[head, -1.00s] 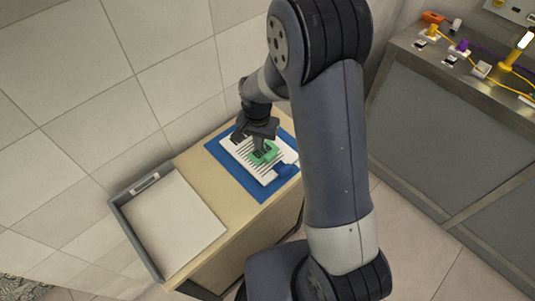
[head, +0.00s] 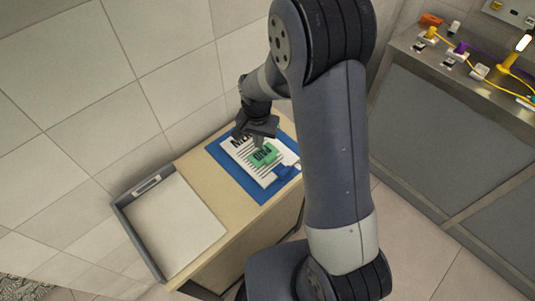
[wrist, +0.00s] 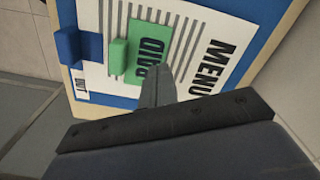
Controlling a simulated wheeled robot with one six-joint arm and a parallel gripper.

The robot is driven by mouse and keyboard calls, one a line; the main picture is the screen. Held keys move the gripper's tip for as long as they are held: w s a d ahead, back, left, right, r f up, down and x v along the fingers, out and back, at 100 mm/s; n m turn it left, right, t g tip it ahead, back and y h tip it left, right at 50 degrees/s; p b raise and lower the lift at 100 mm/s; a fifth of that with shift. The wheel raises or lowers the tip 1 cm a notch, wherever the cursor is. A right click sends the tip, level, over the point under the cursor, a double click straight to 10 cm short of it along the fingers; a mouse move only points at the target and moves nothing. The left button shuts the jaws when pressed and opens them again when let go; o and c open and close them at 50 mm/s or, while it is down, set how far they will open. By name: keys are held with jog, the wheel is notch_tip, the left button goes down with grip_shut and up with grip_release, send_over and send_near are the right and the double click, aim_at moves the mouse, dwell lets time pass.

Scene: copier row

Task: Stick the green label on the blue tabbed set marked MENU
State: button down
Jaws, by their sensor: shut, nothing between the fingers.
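The blue tabbed set (head: 224,169) lies on a tan tabletop; its white printed sheet reads MENU in the wrist view (wrist: 215,68). The green label (head: 266,155), printed with dark letters that look like PAID, lies on the white sheet, over its printed lines. It also shows in the wrist view (wrist: 149,40), with a raised green tab (wrist: 118,55) at its side. My gripper (head: 260,142) is shut and empty, its fingertips just above or at the label's edge; I cannot tell whether they touch. The fingers hide a little of the sheet.
A grey-rimmed tray (head: 146,250) with a pale bottom adjoins the front left of the tan table (head: 196,179). A tiled wall stands behind. A steel counter (head: 450,75) with cables and small devices is at the right.

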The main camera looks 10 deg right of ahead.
jog(key=shift+r+p, duration=1.5)
jog(key=shift+r, duration=1)
jog(key=shift+f, duration=0.15)
notch_tip(320, 180, down, 7)
jog(key=b, duration=0.5)
